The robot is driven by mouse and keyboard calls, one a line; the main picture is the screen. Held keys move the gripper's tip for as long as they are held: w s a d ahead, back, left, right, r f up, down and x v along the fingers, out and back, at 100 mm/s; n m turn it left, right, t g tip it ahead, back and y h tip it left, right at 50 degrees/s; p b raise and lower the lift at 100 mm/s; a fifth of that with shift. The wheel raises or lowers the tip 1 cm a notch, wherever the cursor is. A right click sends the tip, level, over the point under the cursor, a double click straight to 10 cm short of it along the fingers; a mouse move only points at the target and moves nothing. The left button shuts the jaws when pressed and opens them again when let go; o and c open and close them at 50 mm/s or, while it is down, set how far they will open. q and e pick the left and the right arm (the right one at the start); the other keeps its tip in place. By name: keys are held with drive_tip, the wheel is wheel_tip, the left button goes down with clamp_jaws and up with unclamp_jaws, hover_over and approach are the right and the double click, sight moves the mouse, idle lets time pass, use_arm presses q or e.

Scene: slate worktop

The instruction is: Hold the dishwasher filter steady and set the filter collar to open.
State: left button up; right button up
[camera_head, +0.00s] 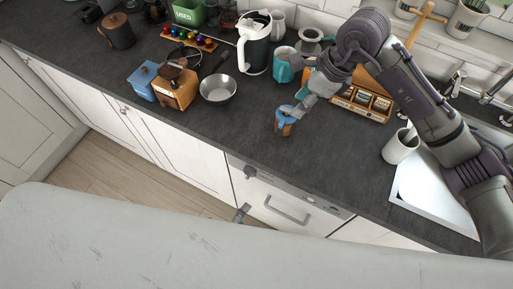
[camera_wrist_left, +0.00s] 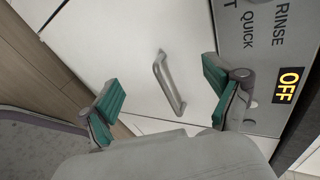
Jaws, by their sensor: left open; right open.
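A small round part with a blue top and a copper-brown body (camera_head: 285,128), which looks like the dishwasher filter, stands on the dark worktop near its front edge. Its blue upper part (camera_head: 283,111) looks like the collar; its setting is too small to read. My right gripper (camera_head: 297,104) is open at the upper right side of the blue part; I cannot tell if it touches. My left gripper (camera_wrist_left: 165,95) is open and empty in front of the white dishwasher door (camera_wrist_left: 135,70), low beside the cabinets, away from the filter.
The dishwasher handle (camera_wrist_left: 169,83) and panel with an OFF display (camera_wrist_left: 289,85) are close to my left gripper. A metal bowl (camera_head: 218,90), wooden grinder (camera_head: 175,92), white kettle (camera_head: 254,48), teal mug (camera_head: 283,65), wooden rack (camera_head: 362,104) and white cup (camera_head: 400,147) stand around the filter.

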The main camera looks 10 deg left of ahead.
use_arm(q)
drive_tip(key=w+d+r+m+t+h, duration=0.2)
drive_tip(key=d+r+m+h, duration=0.15)
drive_tip(key=r+m, duration=0.6)
drive_tip(key=w+d+r+m+t+h, duration=0.1)
drive_tip(key=w+d+r+m+h, duration=0.2)
drive_tip(key=r+m, duration=0.65)
drive_tip(key=t+y, duration=0.1)
drive_tip(key=y, duration=0.2)
approach(287, 116)
drive_tip(key=s+a+f, duration=0.2)
drive_tip(key=s, duration=0.1)
drive_tip(key=shift+w+d+r+n+h, duration=0.2)
drive_tip(key=shift+w+n+h, duration=0.1)
drive_tip(key=shift+w, duration=0.15)
drive_tip(key=x, duration=1.3)
drive_tip(key=shift+w, duration=0.25)
drive_tip(key=shift+a, duration=0.1)
